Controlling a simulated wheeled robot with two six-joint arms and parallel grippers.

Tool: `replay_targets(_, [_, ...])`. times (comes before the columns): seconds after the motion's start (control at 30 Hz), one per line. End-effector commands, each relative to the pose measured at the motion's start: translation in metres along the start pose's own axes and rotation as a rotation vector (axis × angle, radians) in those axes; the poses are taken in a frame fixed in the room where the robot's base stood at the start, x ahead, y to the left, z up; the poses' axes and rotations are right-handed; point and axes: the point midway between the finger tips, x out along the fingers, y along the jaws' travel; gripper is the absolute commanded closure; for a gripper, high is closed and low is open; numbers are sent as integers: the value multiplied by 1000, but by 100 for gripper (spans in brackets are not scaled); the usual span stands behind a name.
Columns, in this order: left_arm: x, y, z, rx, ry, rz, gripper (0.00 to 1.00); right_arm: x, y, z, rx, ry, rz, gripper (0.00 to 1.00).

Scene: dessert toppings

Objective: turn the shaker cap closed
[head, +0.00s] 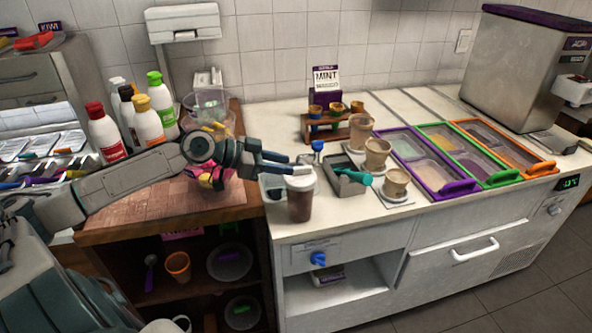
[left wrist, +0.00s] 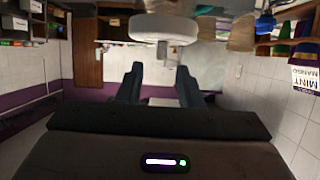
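The shaker (head: 300,205) is a brown, see-through jar standing upright at the front left edge of the white counter. Its white cap (head: 301,183) sits on top; I cannot tell how far it is turned. My left gripper (head: 299,163) comes in from the left, with its fingers just above and behind the cap in the head view. In the left wrist view, the two fingers (left wrist: 159,82) are spread with nothing between them. The white cap (left wrist: 165,28) lies beyond the fingertips there, apart from them. My right gripper is in neither view.
A grey bin (head: 346,182) with a teal-handled tool stands right of the shaker, and paper cups (head: 377,155) stand beyond it. A blue-topped item (head: 318,150) is close behind the fingers. Squeeze bottles (head: 105,132) stand at the left. Purple, green and orange trays (head: 430,185) fill the right.

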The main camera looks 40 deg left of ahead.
Motion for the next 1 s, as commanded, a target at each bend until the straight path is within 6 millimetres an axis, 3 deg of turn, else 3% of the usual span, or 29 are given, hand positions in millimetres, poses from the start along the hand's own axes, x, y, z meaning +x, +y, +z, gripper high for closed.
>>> replay_targets(0.6, [39,-1,-1,-3,-2,-6,67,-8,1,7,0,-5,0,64])
replay_targets(1.0, [43,-1,0,-2,-4,-6,67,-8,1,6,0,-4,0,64])
